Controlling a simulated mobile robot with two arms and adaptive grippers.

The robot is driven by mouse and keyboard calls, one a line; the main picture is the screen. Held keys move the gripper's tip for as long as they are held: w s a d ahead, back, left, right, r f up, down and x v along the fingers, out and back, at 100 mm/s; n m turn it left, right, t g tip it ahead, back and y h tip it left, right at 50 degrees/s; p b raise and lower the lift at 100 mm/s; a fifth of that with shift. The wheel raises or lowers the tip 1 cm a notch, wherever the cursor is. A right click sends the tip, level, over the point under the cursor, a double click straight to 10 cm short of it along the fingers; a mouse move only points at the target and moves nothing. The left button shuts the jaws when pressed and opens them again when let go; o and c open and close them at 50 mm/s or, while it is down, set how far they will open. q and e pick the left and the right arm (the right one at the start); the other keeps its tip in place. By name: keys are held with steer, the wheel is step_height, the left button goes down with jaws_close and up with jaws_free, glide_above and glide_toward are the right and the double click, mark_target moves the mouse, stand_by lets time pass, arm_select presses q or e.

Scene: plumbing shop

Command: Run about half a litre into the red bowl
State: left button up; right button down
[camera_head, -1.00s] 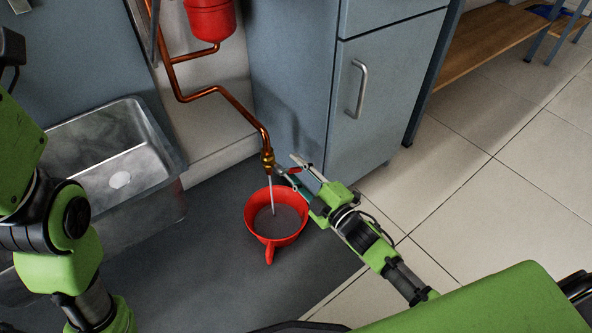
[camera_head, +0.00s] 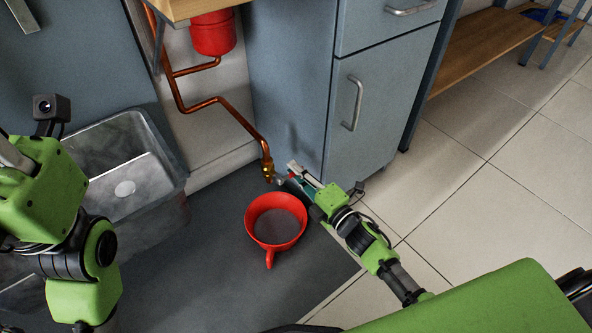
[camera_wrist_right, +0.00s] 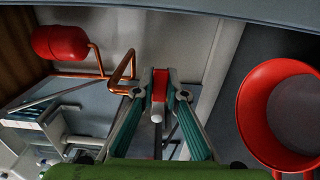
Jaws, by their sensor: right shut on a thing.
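The red bowl (camera_head: 259,234) stands upright on the dark floor mat, its handle toward me. A greyish surface shows inside it; I cannot tell the water depth. The brass tap (camera_head: 267,169) ends the copper pipe above the bowl's far rim. No stream shows under it. My right gripper (camera_head: 292,174) is at the tap, right of the bowl. In the right wrist view, my right gripper (camera_wrist_right: 160,92) is shut on the red tap lever (camera_wrist_right: 160,84). The bowl (camera_wrist_right: 254,110) shows there at the right. My left arm is at the left; its fingers are out of view.
A grey metal basin (camera_head: 90,140) stands at the left. A red tank (camera_head: 212,36) hangs on the copper pipe (camera_head: 205,103). A grey-blue cabinet (camera_head: 375,100) is close behind my right gripper. Tiled floor (camera_head: 470,210) at the right is clear.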

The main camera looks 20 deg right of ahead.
steer(key=c, duration=2)
jaws_free()
steer(key=shift+s, duration=0.1)
steer(key=v, duration=1.2)
steer(key=shift+r, duration=0.1)
